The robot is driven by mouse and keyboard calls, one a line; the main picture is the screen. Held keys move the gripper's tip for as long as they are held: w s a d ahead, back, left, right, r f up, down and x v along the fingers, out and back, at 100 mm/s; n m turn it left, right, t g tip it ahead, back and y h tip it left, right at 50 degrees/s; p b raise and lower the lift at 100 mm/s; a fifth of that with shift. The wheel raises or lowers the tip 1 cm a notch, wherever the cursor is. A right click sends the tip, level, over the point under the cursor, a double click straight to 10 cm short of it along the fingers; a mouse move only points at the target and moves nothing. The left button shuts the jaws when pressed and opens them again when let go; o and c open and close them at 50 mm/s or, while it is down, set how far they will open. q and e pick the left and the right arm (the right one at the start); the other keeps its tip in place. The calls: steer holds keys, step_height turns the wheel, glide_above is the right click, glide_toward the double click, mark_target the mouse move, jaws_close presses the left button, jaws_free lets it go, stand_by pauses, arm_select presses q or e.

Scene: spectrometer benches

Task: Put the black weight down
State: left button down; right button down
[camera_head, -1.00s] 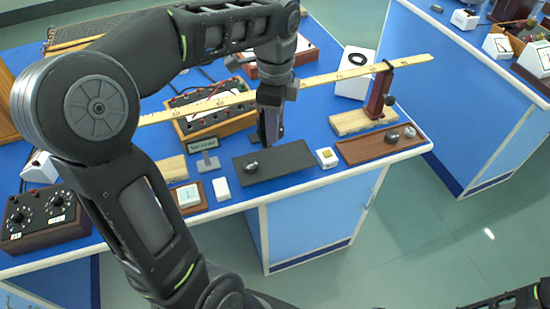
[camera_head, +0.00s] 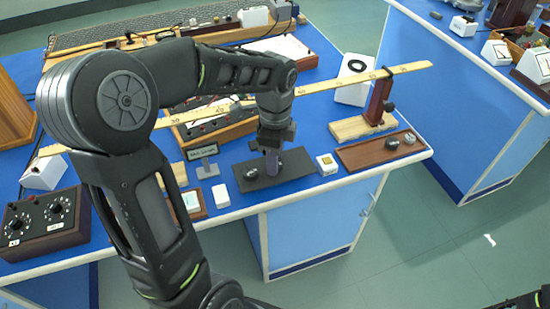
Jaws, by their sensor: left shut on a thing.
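My left gripper (camera_head: 272,163) points down over the dark grey mat (camera_head: 303,162) near the front edge of the blue bench. It is shut, its fingertips low at the mat's surface. The black weight between the fingers does not show apart from them, so I cannot tell whether it touches the mat. A small silvery weight (camera_head: 251,174) sits on the mat just left of the fingers. My right gripper is not in view.
A small label sign (camera_head: 203,150) and a white block (camera_head: 221,195) stand left of the mat. A small white-and-yellow box (camera_head: 327,164) is to its right. A brown board (camera_head: 358,157) holds small metal weights. A long ruler (camera_head: 345,78) on a stand (camera_head: 378,102) crosses behind.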

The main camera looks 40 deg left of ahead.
arm_select(q)
steer(key=shift+f, duration=0.2)
steer(key=c, duration=0.9)
jaws_free()
steer(key=shift+c, duration=0.2)
step_height(320, 180, up, 12)
steer(key=shift+r+p, duration=0.15)
steer(key=shift+p, duration=0.15)
